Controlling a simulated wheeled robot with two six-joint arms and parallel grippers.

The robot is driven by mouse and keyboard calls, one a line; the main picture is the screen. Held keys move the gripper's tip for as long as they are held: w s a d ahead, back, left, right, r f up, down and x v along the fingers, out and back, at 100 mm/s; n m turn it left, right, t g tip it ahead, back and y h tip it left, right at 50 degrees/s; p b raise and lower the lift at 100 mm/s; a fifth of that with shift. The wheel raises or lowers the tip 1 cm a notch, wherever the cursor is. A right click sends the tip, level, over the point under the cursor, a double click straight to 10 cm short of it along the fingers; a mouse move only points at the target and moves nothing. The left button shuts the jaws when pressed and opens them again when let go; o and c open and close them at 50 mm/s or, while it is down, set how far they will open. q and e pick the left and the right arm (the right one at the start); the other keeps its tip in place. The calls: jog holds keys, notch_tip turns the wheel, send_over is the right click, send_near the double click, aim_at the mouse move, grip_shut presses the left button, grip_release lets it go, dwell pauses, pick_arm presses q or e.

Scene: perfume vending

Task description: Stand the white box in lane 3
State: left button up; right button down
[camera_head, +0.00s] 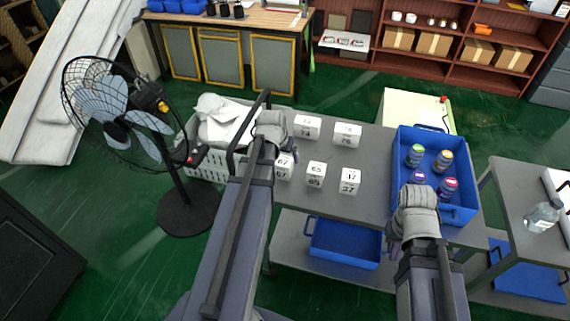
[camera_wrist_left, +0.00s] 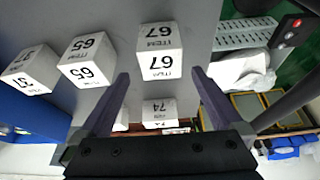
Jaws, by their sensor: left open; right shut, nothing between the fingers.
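Several white number-marked boxes stand in two rows on the grey table (camera_head: 375,150). The near row has box 67 (camera_head: 284,167), box 65 (camera_head: 316,174) and a box that seems marked 37 (camera_head: 349,182). Behind are box 74 (camera_head: 306,127) and one that looks like 76 (camera_head: 346,135). My left gripper (camera_wrist_left: 160,82) is open and empty; in the left wrist view box 67 (camera_wrist_left: 160,52) lies just beyond its fingertips, and box 74 (camera_wrist_left: 159,112) shows between the fingers. My right gripper (camera_head: 417,192) is shut and empty at the blue crate's near side. No lane marking is readable.
The blue crate (camera_head: 463,214) at the table's right holds several capped bottles. A white basket (camera_head: 207,168) with cloth stands left of the table, beside a fan (camera_head: 115,115). A blue bin (camera_head: 345,245) sits on the lower shelf. A clear bottle (camera_head: 542,216) stands on the right table.

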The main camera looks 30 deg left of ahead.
aim_at(285, 164)
pick_arm(q)
jog(key=shift+s+b+x, duration=0.15)
jog(key=shift+b+x, duration=1.75)
jog(key=shift+x, duration=0.1)
jog(key=shift+s+b+x, duration=0.15)
jog(key=shift+b+x, duration=1.75)
jog(key=shift+x, duration=0.1)
jog(key=c, duration=1.5)
jog(key=shift+r, duration=0.15)
notch_tip(285, 164, up, 10)
jog(key=p, duration=1)
